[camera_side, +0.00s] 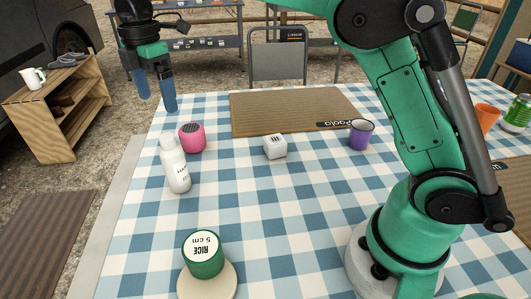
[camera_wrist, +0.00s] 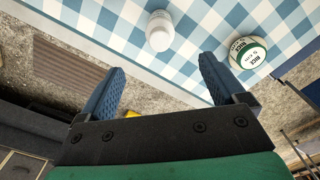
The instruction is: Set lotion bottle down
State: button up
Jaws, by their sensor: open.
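The white lotion bottle (camera_side: 176,166) stands upright on the blue-and-white checked tablecloth (camera_side: 270,215), near the table's left edge in the side view. In the wrist view the bottle (camera_wrist: 160,32) shows from above, beyond the fingertips and apart from them. My gripper (camera_side: 157,103) is open and empty, raised above the table's far left corner, up and to the left of the bottle. In the wrist view its two blue fingers (camera_wrist: 162,64) are spread wide with nothing between them.
A pink round item (camera_side: 192,138) stands close behind the bottle. A small white cube (camera_side: 275,147), a purple cup (camera_side: 361,134) and a brown mat (camera_side: 285,112) lie further right. A green rice tin (camera_side: 205,256) sits on a round pale coaster (camera_side: 229,288) in front.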

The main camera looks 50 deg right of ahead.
jog(key=s+d+f+m+t, duration=0.3)
jog(key=s+m, duration=0.5)
jog(key=m, duration=0.1)
jog(key=s+d+f+m+t, duration=0.3)
jog(key=s+d+m+t, duration=0.1)
jog(key=s+m, duration=0.4)
jog(key=shift+d+m, duration=0.3)
jog(key=shift+m, duration=0.1)
